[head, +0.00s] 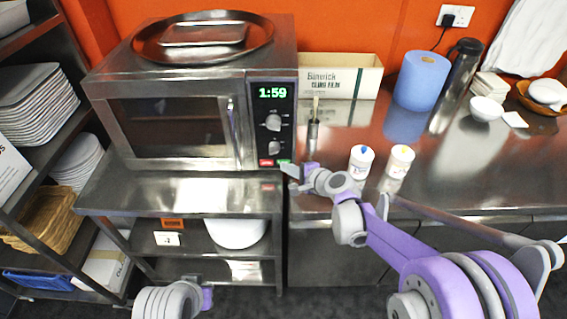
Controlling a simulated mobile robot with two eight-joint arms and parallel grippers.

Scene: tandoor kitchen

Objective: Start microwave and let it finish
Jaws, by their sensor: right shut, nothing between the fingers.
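The microwave (165,127) stands on a steel shelf unit at the left, with its door shut. Its display (272,93) reads 1:59 in green. Two dials sit below the display, and a red button (266,163) and a green button (284,162) are at the panel's bottom. My right gripper (290,170) is shut and empty, at the panel's lower right corner by the green button. I cannot tell whether it touches the button. Part of my left arm's end (205,297) shows at the bottom edge; its fingers cannot be made out.
A round steel tray (150,50) lies on top of the microwave. On the right counter stand two white tubs (361,160), a cling film box (340,75), a blue paper roll (421,80) and a dark flask (457,75). A plate rack (40,150) borders the left.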

